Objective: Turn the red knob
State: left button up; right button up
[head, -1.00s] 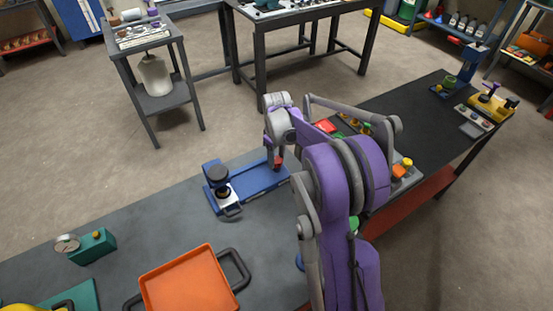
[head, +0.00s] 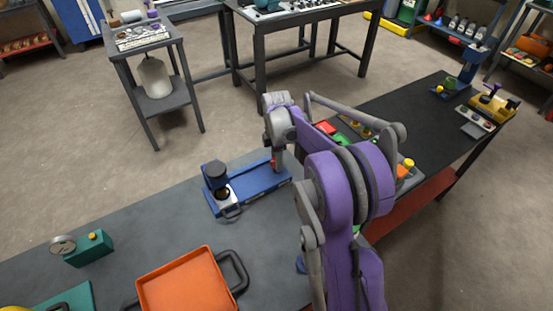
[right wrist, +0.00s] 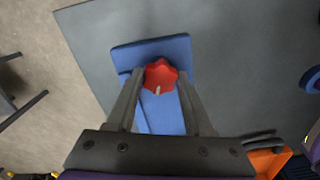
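The red knob (right wrist: 161,75) is lobed and carries a pale pointer mark. It sits on the far end of a blue fixture (right wrist: 155,50), which also shows on the bench in the head view (head: 262,178). My right gripper (right wrist: 161,72) has one finger on each side of the knob, close against its lobes, and looks shut on it. In the head view the right gripper (head: 276,164) points down over the fixture's right end, with a little red showing at the fingers. My left gripper is not in view.
An orange tray (head: 190,285) and a green block with a gauge (head: 90,248) are on the grey bench. A panel with coloured buttons lies behind my right arm.

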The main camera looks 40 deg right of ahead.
jog(key=o, duration=0.5)
jog(key=shift+o, duration=0.2)
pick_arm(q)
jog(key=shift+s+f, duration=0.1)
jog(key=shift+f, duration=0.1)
pick_arm(e)
jog(key=shift+f+m, duration=0.1)
jog(key=shift+m, duration=1.1)
pick_arm(q)
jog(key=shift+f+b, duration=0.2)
jog(key=shift+b, duration=0.15)
pick_arm(e)
jog(key=m, duration=0.4)
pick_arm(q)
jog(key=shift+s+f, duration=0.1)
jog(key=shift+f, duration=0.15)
pick_arm(e)
jog(key=m, duration=0.5)
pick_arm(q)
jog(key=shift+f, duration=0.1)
pick_arm(e)
jog(key=m, duration=0.3)
